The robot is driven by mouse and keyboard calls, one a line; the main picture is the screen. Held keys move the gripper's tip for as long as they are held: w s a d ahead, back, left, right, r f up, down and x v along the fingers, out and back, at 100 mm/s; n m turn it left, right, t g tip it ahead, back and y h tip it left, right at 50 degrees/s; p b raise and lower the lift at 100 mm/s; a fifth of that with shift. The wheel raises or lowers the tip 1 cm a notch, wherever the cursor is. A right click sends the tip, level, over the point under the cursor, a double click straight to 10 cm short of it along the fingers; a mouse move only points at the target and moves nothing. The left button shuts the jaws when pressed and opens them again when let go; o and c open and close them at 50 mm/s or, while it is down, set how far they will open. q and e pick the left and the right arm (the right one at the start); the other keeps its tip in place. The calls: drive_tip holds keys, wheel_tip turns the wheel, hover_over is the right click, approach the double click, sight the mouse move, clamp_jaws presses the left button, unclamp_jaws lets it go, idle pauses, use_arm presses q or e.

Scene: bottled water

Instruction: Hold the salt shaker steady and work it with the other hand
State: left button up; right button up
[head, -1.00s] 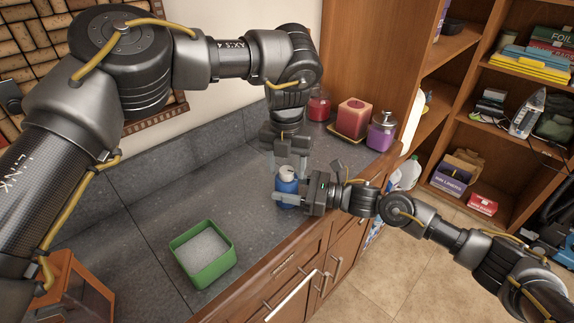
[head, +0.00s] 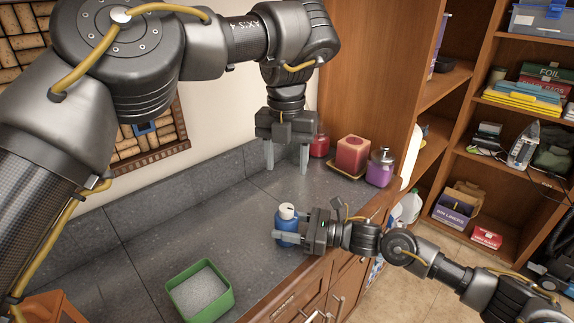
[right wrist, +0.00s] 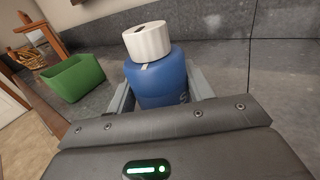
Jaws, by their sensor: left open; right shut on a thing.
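The salt shaker (head: 287,225) has a blue body and a white cap (head: 287,211). It stands upright on the grey counter near its front edge. My right gripper (head: 291,234) is shut on the blue body from the right, fingers on either side. In the right wrist view the shaker body (right wrist: 163,80) sits between the fingers, and the white cap (right wrist: 147,41) is on top with a small dark mark on its upper face. I cannot tell how tightly the cap sits. My left gripper (head: 287,170) is open and empty, above the shaker and apart from it, fingers pointing down.
A green square container (head: 212,312) of white grains stands at the front left of the counter. The counter between is clear.

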drive_tip(key=o, duration=1)
drive_tip(key=v, duration=1.2)
drive_tip(key=shift+d+f, duration=0.1)
